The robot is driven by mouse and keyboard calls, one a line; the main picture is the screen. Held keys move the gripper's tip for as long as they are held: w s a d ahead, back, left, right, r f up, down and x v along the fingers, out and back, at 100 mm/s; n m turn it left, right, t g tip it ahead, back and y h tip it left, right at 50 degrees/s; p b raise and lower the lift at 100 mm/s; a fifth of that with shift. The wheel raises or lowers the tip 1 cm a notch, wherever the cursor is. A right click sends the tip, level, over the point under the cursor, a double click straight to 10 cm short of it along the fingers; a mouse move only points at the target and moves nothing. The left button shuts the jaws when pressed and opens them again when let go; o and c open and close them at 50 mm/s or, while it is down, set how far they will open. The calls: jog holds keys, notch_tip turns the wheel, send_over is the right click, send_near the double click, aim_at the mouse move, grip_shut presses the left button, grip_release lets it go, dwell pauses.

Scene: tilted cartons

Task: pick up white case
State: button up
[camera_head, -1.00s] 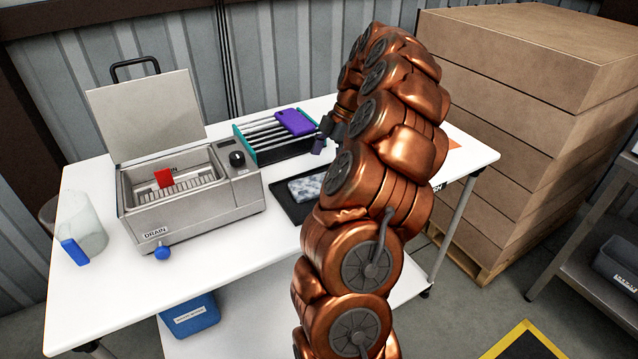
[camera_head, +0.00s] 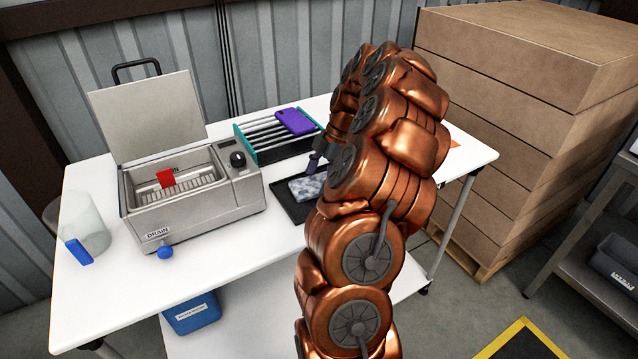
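The white case (camera_head: 306,188), white with blue-grey marbling, lies flat on a black tray (camera_head: 289,206) on the white table. My arm covers the right part of the tray. Part of my gripper (camera_head: 316,163) shows as a dark finger just above the far edge of the case, beside my arm. The rest of the gripper is hidden behind the arm. I cannot tell whether it is open or touches the case.
A teal-ended rack (camera_head: 247,147) with a purple case (camera_head: 294,121) on top stands behind the tray. A metal bath (camera_head: 190,218) with its lid up and a red item (camera_head: 166,178) inside is to the left. A clear jug (camera_head: 88,228) stands far left. The table's front is clear.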

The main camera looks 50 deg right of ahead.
aim_at(312, 183)
jog(key=c, duration=0.6)
jog(key=shift+o, duration=0.2)
jog(key=shift+r, duration=0.1)
jog(key=shift+r+b, duration=0.55)
jog(key=shift+r, duration=1.1)
jog(key=s+a+b, duration=0.1)
jog(key=s+a, duration=0.3)
jog(key=s, duration=0.2)
jog(key=s+a+r+b, duration=0.1)
jog(key=s+a+b, duration=0.1)
jog(key=s+a, duration=0.3)
jog(key=shift+s+r+b, duration=0.25)
jog(key=shift+s+b, duration=0.05)
jog(key=shift+s, duration=0.8)
